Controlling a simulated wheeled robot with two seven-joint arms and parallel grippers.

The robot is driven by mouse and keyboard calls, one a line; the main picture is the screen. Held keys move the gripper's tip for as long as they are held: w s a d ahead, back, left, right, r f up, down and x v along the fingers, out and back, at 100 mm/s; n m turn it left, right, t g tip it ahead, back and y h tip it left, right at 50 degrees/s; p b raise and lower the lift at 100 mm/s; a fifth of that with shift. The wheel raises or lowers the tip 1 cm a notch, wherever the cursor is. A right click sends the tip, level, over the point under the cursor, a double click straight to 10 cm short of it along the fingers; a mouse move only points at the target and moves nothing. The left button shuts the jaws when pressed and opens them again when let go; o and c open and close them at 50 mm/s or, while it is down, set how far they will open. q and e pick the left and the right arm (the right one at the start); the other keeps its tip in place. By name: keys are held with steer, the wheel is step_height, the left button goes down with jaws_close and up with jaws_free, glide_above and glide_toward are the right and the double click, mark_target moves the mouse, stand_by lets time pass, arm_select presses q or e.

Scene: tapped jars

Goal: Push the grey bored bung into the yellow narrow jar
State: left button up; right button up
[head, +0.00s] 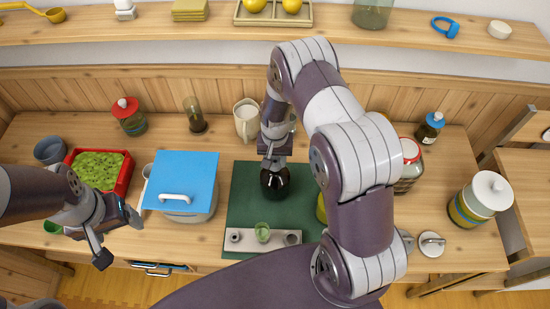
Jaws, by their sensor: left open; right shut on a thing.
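A tray (249,246) at the front of the green mat holds a small grey piece with a dark centre (235,236), a green piece (263,231) and another grey piece (291,240). I cannot tell for sure which is the bored bung. A yellow jar (321,209) stands on the mat's right side, mostly hidden by my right arm. My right gripper (273,162) is shut at the top of a dark round jar (275,184) on the mat. What lies between its fingers is hidden. My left gripper (119,239) is open and empty near the front left edge.
A blue-lidded box (181,176) and a red crate of green contents (127,179) stand left of the green mat (242,196). A cream jug (246,119) stands behind it. A white-lidded jar (483,198) stands far right. The mat's left part is clear.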

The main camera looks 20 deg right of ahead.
steer(key=shift+r, duration=0.3)
steer(key=shift+r+p, duration=0.85)
steer(key=shift+r, duration=0.1)
step_height(320, 180, up, 6)
steer(key=p, duration=0.4)
steer(key=shift+p, duration=0.35)
steer(key=shift+r, duration=0.1)
